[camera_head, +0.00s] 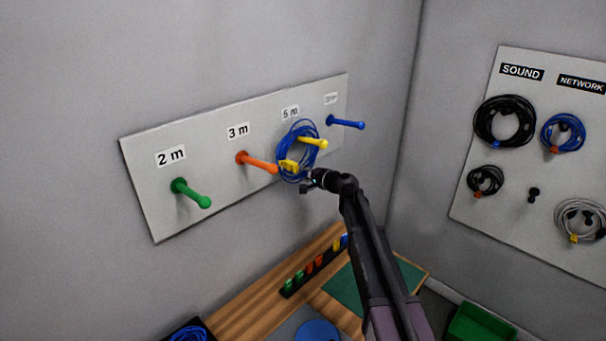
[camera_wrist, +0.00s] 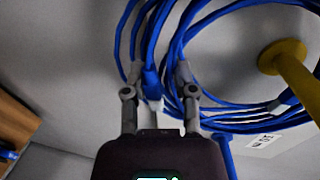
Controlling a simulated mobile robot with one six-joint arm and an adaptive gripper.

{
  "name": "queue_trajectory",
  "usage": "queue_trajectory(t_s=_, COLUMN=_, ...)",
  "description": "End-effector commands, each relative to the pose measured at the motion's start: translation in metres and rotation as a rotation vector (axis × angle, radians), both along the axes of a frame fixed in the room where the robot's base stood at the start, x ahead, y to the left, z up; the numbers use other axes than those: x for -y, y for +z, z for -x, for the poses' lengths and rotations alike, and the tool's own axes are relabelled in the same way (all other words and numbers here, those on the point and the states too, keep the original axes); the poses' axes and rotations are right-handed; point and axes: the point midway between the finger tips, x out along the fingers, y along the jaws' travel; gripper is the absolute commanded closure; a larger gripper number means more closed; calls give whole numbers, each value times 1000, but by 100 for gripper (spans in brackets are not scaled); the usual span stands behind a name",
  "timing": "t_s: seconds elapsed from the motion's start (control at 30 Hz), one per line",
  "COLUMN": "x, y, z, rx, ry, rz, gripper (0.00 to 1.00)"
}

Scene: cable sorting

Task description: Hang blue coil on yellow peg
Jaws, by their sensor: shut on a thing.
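The blue coil (camera_head: 283,152) is upright at the wall board, under the "5 m" label. A yellow tag (camera_head: 289,167) is on its lower left. The yellow peg (camera_head: 314,142) shows in front of the coil's right side and appears to pass through its loop. My gripper (camera_head: 306,183) is at the coil's lower edge. In the wrist view my gripper (camera_wrist: 158,76) is shut on strands of the blue coil (camera_wrist: 178,45). The yellow peg (camera_wrist: 292,75) is to its right, with strands above and below. Whether the coil touches the peg cannot be told.
The board (camera_head: 150,205) also carries a green peg (camera_head: 191,194), an orange peg (camera_head: 257,162) and a blue peg (camera_head: 346,123), all empty. A wooden bench (camera_head: 245,300) is below. A second board (camera_head: 470,215) with hung cables is on the right wall.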

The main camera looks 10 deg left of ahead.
Motion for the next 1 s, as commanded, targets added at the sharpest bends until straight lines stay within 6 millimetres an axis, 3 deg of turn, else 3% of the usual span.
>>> queue_trajectory(t_s=0.2, x=0, y=0, z=0, rx=0, ry=0, rz=0, gripper=100)
queue_trajectory(t_s=0.23, x=0, y=0, z=0, rx=0, ry=0, rz=0, gripper=56)
queue_trajectory(t_s=0.33, x=0, y=0, z=0, rx=0, ry=0, rz=0, gripper=26)
queue_trajectory(t_s=1.0, x=1, y=8, z=1, rx=0, ry=0, rz=0, gripper=24)
